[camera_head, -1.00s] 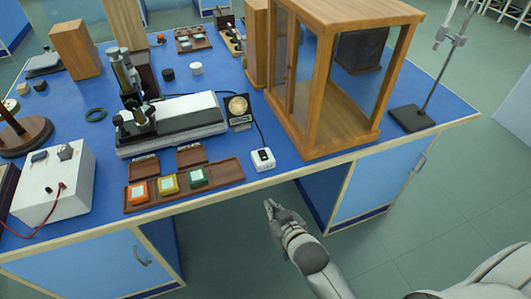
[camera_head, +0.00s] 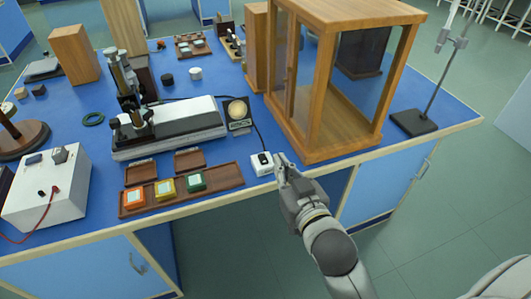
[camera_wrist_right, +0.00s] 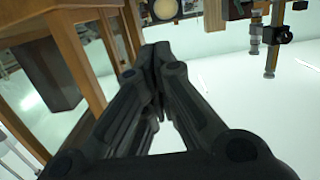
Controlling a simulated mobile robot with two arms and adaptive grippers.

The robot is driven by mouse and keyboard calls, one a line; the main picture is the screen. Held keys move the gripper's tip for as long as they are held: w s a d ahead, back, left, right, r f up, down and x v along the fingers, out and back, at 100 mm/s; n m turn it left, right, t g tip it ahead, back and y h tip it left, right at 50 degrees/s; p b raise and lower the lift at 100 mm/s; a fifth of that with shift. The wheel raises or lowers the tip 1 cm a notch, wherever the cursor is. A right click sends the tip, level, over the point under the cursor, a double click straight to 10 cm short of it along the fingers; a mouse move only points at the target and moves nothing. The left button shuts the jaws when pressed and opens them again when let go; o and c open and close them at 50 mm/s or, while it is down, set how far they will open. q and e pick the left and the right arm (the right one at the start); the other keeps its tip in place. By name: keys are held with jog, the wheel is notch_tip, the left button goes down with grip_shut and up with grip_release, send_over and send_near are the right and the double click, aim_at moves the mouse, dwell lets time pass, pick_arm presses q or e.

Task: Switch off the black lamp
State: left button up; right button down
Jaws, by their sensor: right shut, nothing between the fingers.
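The black lamp (camera_head: 238,120) stands on the blue bench with a round, pale cream face; a dark cable runs from it to a small white switch box (camera_head: 262,165) near the bench's front edge. The lamp also shows at the top of the right wrist view (camera_wrist_right: 165,9). I cannot tell for sure whether it is lit. My right gripper (camera_head: 281,160) is shut and empty, just right of the switch box; I cannot tell whether they touch. In the right wrist view, the closed fingers (camera_wrist_right: 155,55) hide the box. My left gripper is out of view.
A wooden glass-sided case (camera_head: 330,120) stands close behind and right of my gripper. A brown tray (camera_head: 230,177) with orange, yellow and green blocks lies left of the switch box. A spectrometer instrument (camera_head: 170,135) stands behind it.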

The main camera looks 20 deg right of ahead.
send_over(265, 162)
jog(key=s, duration=0.1)
jog(key=shift+d+f+p, duration=0.1)
jog(key=shift+f+p, duration=0.25)
jog(key=shift+f, duration=0.15)
jog(key=f, duration=0.3)
jog(key=shift+w+f, duration=0.2)
jog(key=shift+w, duration=0.2)
jog(key=shift+f, duration=0.45)
